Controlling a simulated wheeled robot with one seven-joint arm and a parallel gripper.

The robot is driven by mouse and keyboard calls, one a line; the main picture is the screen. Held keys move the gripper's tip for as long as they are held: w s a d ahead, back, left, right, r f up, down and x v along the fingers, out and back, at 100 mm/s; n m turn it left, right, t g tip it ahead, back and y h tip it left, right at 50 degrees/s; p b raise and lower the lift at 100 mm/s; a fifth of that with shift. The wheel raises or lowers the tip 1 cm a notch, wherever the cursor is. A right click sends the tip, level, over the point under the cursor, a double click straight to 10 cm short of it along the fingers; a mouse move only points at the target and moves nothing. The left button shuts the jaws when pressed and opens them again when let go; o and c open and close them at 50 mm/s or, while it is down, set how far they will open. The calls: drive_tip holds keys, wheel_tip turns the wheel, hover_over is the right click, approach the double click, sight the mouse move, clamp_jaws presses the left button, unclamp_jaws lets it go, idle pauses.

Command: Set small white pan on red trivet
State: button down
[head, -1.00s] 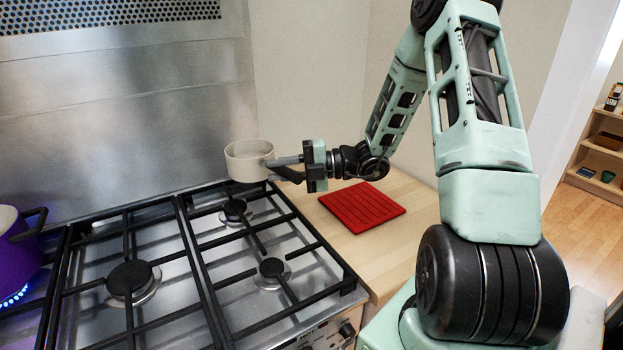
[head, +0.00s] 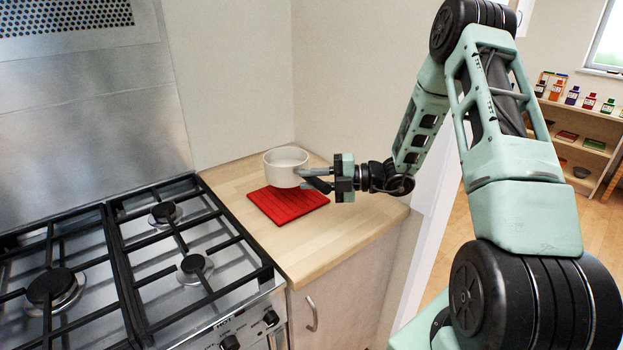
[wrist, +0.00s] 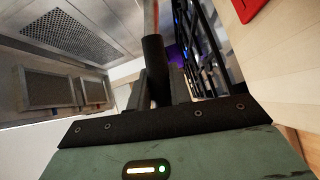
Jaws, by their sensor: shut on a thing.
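The small white pan (head: 284,170) is upright in the head view, over the wooden counter at the far edge of the red trivet (head: 283,208). My gripper (head: 312,178) reaches in from the right and is shut on the pan's handle side. The pan seems held up; its exact height above the trivet cannot be told. The trivet lies flat, with its near part bare. In the wrist view, the trivet's corner (wrist: 248,8) shows at top right. A dark cylinder, seemingly the handle, stands between my fingers (wrist: 158,85); the pan's bowl is not clear there.
The gas hob (head: 135,265) with black grates is left of the counter (head: 315,246). Walls close the back of the counter. Its front right part is clear. A shelf with small bottles (head: 580,130) stands far off at right.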

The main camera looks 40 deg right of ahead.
drive_tip(key=shift+f+b, duration=2.4)
drive_tip(key=shift+f, duration=0.85)
drive_tip(key=shift+f+p, duration=0.15)
drive_tip(key=shift+p, duration=0.15)
drive_tip(key=c, duration=1.2)
unclamp_jaws()
drive_tip(key=shift+f, duration=0.1)
drive_tip(key=b+v, duration=0.2)
drive_tip(key=v, duration=1.5)
drive_tip(key=shift+s+d, duration=0.1)
drive_tip(key=shift+s, duration=0.05)
